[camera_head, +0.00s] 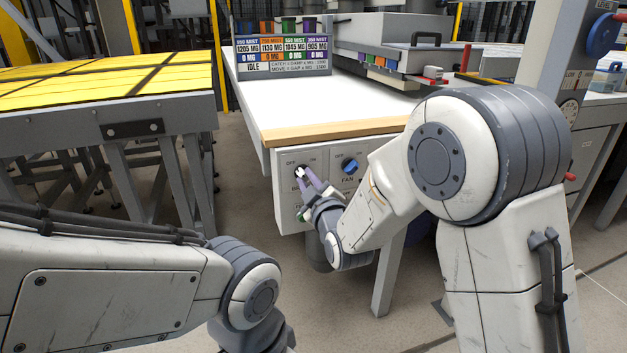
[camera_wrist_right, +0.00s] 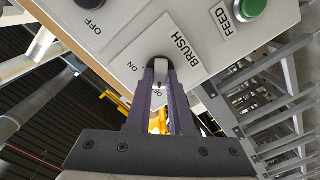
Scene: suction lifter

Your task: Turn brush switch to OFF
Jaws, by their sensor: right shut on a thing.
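The brush switch (camera_head: 299,170) is a dark round knob with a white grip on the front panel of the white table. In the right wrist view the switch (camera_wrist_right: 157,64) sits next to the BRUSH label, with ON and OFF marks beside it. My right gripper (camera_head: 304,176) has its two purple fingers on either side of the knob, shut on it. In the wrist view the gripper (camera_wrist_right: 160,68) covers part of the dial around the OFF mark. I cannot tell which mark the knob points to. My left gripper is not visible.
A blue FAN knob (camera_head: 350,165) is just right of the brush switch. A green FEED button (camera_wrist_right: 248,8) is on the same panel (camera_wrist_right: 130,20). A wooden table edge (camera_head: 335,130) overhangs it. A yellow-topped bench (camera_head: 107,80) stands left. A display reads IDLE (camera_head: 283,68).

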